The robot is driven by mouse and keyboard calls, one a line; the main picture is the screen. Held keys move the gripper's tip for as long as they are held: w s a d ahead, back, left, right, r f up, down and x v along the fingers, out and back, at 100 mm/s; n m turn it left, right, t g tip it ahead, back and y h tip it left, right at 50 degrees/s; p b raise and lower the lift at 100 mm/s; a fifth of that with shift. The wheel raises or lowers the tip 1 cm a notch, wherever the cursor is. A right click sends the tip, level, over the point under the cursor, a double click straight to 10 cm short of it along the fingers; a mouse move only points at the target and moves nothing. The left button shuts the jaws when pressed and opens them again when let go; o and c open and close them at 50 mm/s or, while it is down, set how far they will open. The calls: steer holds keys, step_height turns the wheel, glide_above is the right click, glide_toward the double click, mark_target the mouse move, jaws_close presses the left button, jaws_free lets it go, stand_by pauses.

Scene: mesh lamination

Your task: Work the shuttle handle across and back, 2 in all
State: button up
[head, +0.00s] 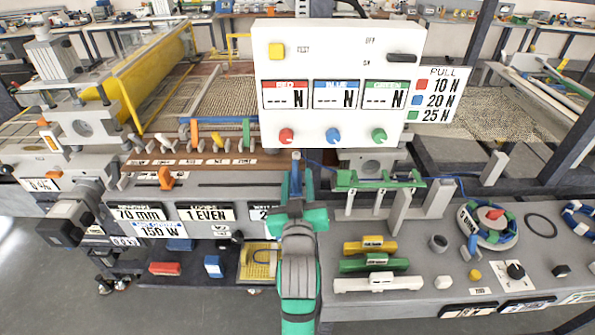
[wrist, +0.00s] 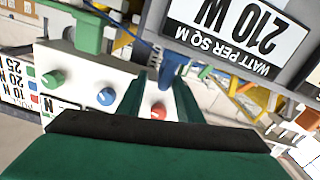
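A blue upright handle (head: 295,178), which I take to be the shuttle handle, stands at the front of the machine below the white control box. My green gripper (head: 296,188) reaches up from the bottom middle, with one finger at each side of this handle. In the wrist view the two green fingers (wrist: 163,88) reach forward, and a blue piece (wrist: 173,64) shows at their tips. I cannot tell whether the fingers press on it or stand apart around it. The handle's lower part is hidden by my gripper.
The control box (head: 335,45), with red, blue and green knobs, is just above the gripper. A green rack (head: 380,182) stands close to the right. Yellow, green and white shuttle-like blocks (head: 372,265) lie on the right table. Small coloured levers (head: 217,138) line the left.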

steer(key=s, duration=0.6)
steer(key=shift+s+d, duration=0.25)
steer(key=shift+d, duration=0.1)
